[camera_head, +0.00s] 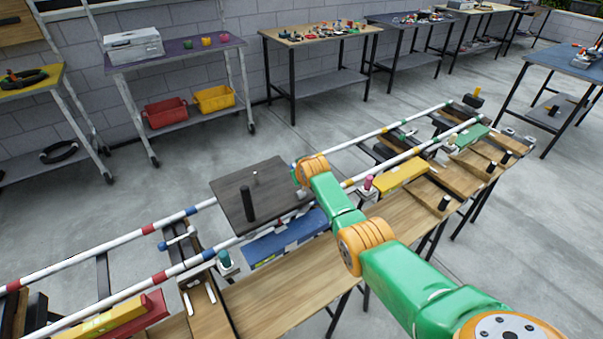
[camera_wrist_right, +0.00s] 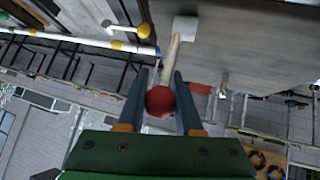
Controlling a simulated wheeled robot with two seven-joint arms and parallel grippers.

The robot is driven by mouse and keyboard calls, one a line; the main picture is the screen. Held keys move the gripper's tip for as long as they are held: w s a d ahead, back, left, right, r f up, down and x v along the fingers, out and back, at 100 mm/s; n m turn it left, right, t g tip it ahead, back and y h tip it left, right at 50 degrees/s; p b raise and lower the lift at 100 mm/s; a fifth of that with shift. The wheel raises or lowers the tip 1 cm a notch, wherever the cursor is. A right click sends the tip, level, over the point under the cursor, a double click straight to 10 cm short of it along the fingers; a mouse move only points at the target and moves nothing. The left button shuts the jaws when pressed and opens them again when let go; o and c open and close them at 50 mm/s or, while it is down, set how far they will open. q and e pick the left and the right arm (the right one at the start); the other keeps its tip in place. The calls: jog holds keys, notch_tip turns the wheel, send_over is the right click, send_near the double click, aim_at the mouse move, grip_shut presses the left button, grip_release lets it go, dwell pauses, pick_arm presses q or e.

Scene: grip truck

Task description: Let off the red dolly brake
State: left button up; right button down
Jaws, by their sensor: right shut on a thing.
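The red brake knob (camera_wrist_right: 160,101) is a round ball on a pale, wood-coloured lever (camera_wrist_right: 172,58) in the right wrist view. The lever runs up to a small white block (camera_wrist_right: 185,28) on a broad grey surface. My right gripper (camera_wrist_right: 161,80) has its two dark fingers on either side of the knob and is shut on it. In the head view my green and orange right arm reaches to the dark dolly platform (camera_head: 232,190), which carries a black post (camera_head: 248,204). The knob and my right fingers are hidden there. My left gripper is out of view.
The platform straddles two white rails with coloured bands (camera_head: 170,221). A wooden bench (camera_head: 285,300) with a blue block (camera_head: 285,237) and a yellow block (camera_head: 402,176) runs alongside. Side tables, including a purple one (camera_head: 175,50), stand by the wall. Open floor (camera_head: 80,215) lies left of the rails.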

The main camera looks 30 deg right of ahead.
jog(key=shift+f, duration=0.1)
dwell(0.5)
jog(key=c, duration=0.6)
grip_release()
jog(key=shift+w, duration=0.15)
jog(key=shift+r+p, duration=0.3)
jog(key=shift+p, duration=0.05)
jog(key=p+v, duration=0.2)
jog(key=p, duration=0.1)
jog(key=shift+r, duration=0.3)
jog(key=p+v, duration=0.1)
jog(key=v, duration=0.3)
jog(key=shift+s+a+f, duration=0.1)
jog(key=shift+s+f, duration=0.05)
jog(key=shift+s, duration=0.1)
